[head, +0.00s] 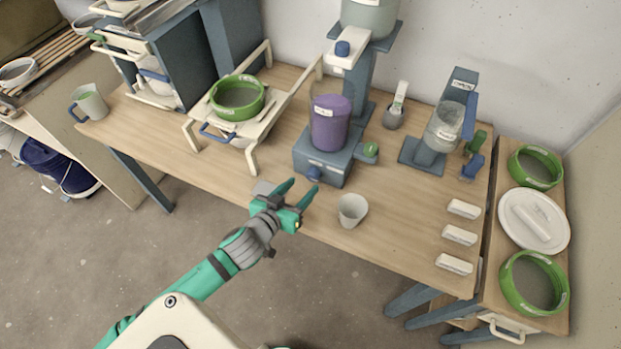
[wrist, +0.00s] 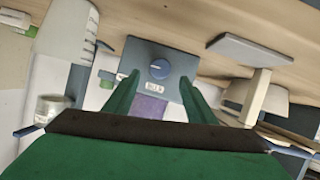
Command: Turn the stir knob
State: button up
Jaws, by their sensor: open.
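The stir knob is a small round blue knob (head: 313,173) on the front face of the grey-blue stirrer base (head: 328,165). A purple container (head: 330,125) stands on that base. In the wrist view the knob (wrist: 160,69) shows a pointer mark and sits above a small white label, between my two finger lines. My gripper (head: 304,185) is open and empty, in front of the stirrer near the table's front edge. Its green fingers point at the knob's face. They look apart from the knob, though the exact gap is hard to tell.
A white cup (head: 352,210) stands just right of my gripper. A green-ended part (head: 371,150) sticks out at the base's right side. A cream stand with a green-rimmed sieve (head: 238,98) is to the left. White labelled blocks (head: 459,236) lie at the right.

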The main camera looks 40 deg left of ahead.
aim_at(311, 178)
jog(key=shift+x, duration=2.9)
jog(key=shift+c, duration=0.6)
jog(key=c, duration=0.9)
